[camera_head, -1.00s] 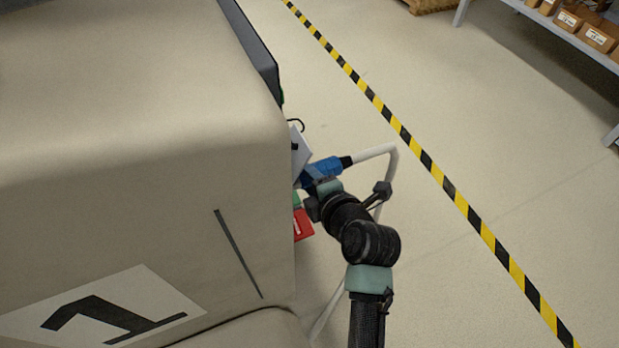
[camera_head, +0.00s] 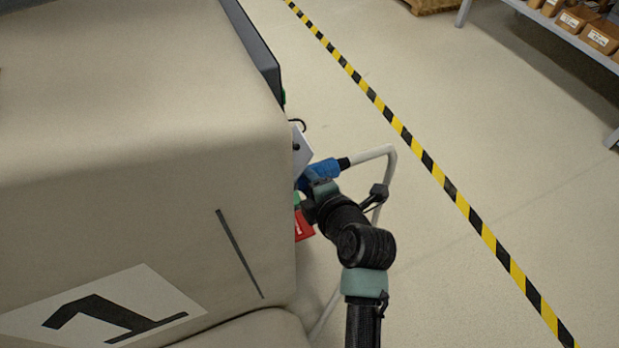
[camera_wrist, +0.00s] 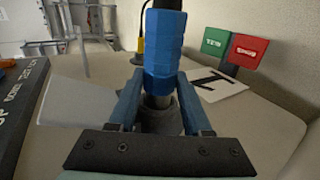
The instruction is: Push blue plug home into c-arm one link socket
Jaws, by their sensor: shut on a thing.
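The blue plug (camera_head: 318,171) is at the side of the covered cart, with a pale cable running from its back end. In the wrist view the blue plug (camera_wrist: 165,50) stands between my gripper's two blue fingers, its front end at a round grey socket (camera_wrist: 160,115). My gripper (camera_head: 318,184) is shut on the plug. How deep the plug sits in the socket cannot be told. In the head view the socket is hidden behind the cart's edge and my gripper. The covered cart (camera_head: 130,160) carries a large numeral 1.
Red (camera_wrist: 246,50) and green (camera_wrist: 215,42) tags and a white card (camera_wrist: 218,86) are right of the plug in the wrist view. The cable (camera_head: 385,165) loops down to the floor. Open floor with a striped line (camera_head: 440,180) lies to the right; a shelf (camera_head: 570,35) stands beyond.

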